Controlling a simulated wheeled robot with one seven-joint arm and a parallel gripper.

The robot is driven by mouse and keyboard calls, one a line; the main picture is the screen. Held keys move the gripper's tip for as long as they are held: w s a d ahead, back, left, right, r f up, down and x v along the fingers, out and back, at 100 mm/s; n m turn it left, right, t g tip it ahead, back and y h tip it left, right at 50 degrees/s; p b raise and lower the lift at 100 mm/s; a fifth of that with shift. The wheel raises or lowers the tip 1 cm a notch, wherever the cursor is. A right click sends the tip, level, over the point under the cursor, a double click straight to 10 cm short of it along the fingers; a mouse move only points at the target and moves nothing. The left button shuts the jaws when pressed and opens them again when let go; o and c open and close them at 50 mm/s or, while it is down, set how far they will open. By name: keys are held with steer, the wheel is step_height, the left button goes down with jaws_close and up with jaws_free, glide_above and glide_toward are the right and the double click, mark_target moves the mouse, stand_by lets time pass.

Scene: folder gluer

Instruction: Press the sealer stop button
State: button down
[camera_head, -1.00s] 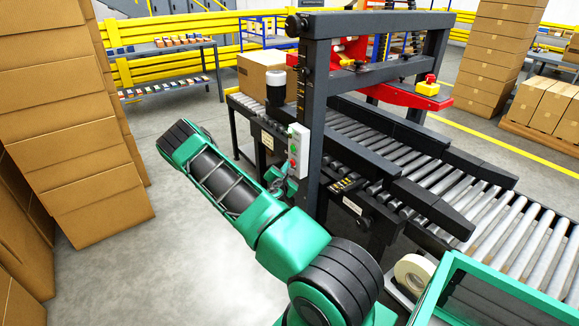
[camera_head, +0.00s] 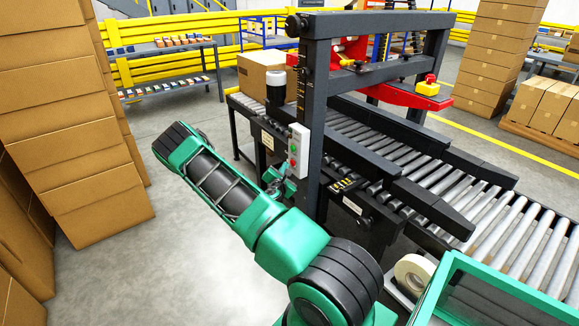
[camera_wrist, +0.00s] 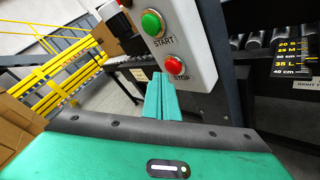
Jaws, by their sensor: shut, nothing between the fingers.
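The sealer's control box (camera_head: 299,150) is a pale grey box on the dark frame post. In the wrist view, the red stop button (camera_wrist: 175,66) sits below the green start button (camera_wrist: 152,22), each with its label. The stop button also shows as a small red dot in the head view (camera_head: 293,163). My gripper (camera_wrist: 160,80) is shut and empty, its teal fingers pointing at the box. The fingertips appear just left of and slightly below the red button in the wrist view. I cannot tell whether they touch the box.
The sealer's dark frame (camera_head: 314,110) stands over a roller conveyor (camera_head: 400,150). A carton (camera_head: 258,75) rests on the conveyor's far end. Stacked cartons (camera_head: 75,140) stand at the left. A tape roll (camera_head: 413,272) lies at the lower right. The floor between the stacks and sealer is open.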

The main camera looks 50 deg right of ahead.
steer(key=shift+a, duration=0.1)
steer(key=a, duration=0.2)
steer(key=w+a, duration=0.1)
steer(key=a, duration=0.2)
steer(key=shift+w+a, duration=0.2)
steer(key=shift+a, duration=0.15)
stand_by(1.0)
